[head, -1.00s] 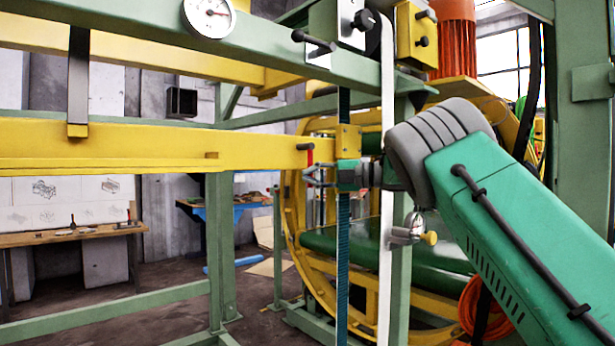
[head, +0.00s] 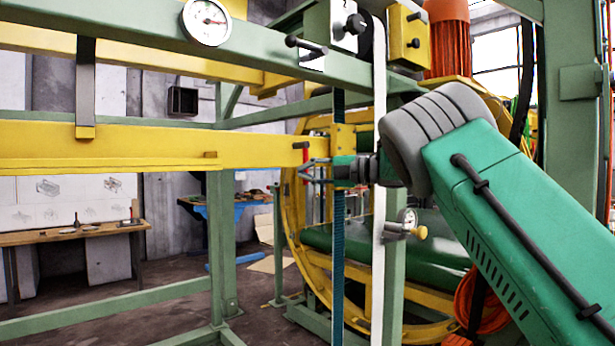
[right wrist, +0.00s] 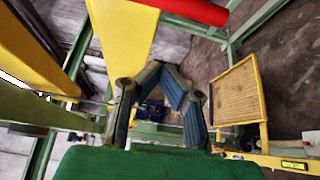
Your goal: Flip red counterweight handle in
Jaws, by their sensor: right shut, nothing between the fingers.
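The red handle (head: 305,153) is a short upright piece at the right end of the long yellow beam (head: 120,142) in the head view. In the right wrist view the red handle (right wrist: 188,10) runs across the top edge, beyond the yellow beam end (right wrist: 122,38). My right gripper (head: 304,170) is at the lower part of the handle in the head view; I cannot tell whether it touches it. In the wrist view this gripper (right wrist: 163,68) has its fingertips together, empty, with the handle ahead of them. My left gripper is out of view.
A blue strap (head: 338,230) and a white strip (head: 379,200) hang close to my right wrist. A green frame bar (head: 270,60) with a round gauge (head: 206,20) crosses above. A small gauge with a yellow knob (head: 420,232) sits below my arm.

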